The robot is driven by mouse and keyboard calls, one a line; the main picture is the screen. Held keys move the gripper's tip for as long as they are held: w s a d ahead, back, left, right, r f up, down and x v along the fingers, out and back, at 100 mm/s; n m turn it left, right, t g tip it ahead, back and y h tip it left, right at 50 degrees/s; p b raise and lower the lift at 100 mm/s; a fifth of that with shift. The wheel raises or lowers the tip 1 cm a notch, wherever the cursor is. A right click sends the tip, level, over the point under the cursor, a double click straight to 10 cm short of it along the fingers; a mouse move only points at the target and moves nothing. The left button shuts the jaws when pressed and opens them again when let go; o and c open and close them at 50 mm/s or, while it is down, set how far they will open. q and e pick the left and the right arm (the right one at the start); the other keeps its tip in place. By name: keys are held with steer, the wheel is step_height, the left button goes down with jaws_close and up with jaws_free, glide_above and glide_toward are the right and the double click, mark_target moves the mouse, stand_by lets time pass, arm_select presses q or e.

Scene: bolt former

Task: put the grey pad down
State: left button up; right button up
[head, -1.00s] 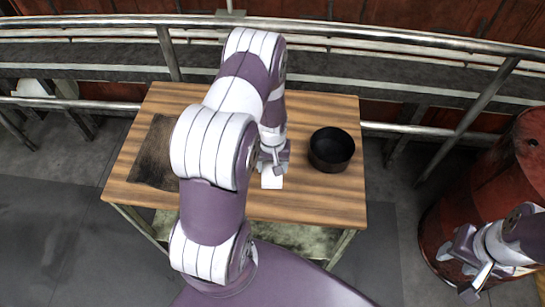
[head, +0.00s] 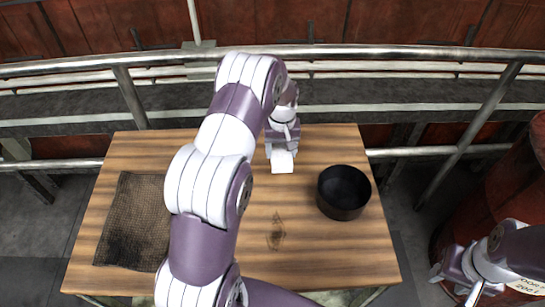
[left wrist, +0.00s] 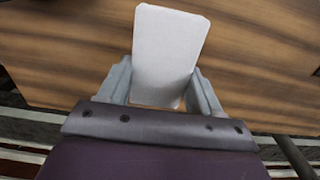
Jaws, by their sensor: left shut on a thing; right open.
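The grey pad, a pale, nearly white flat rectangular block (head: 282,162), is in my left gripper (head: 283,149) above the back middle of the wooden table. In the left wrist view the pad (left wrist: 168,50) stands out between the two fingers of my left gripper (left wrist: 163,88), which are shut on it. I cannot tell whether the pad touches the table. My right gripper (head: 456,286) is open and empty, off the table at the lower right.
The wooden table (head: 320,255) carries a dark mesh mat (head: 135,222) at left and a black round bowl (head: 343,192) at right. A dark diamond mark (head: 276,232) lies on bare wood in front. A metal railing (head: 400,52) runs behind; a red barrel (head: 510,190) stands at right.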

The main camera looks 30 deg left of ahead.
mark_target(273, 147)
arm_select(q)
steer(key=a+f, duration=0.1)
steer(key=a, duration=0.1)
steer(key=shift+a+f, duration=0.35)
steer(key=shift+a, duration=0.05)
step_height(273, 147, down, 4)
steer(key=shift+s+d+r+p, duration=0.15)
steer(key=shift+r+p, duration=0.05)
steer(key=shift+p, duration=0.25)
steer(key=shift+f, duration=0.35)
steer(key=o, duration=1.2)
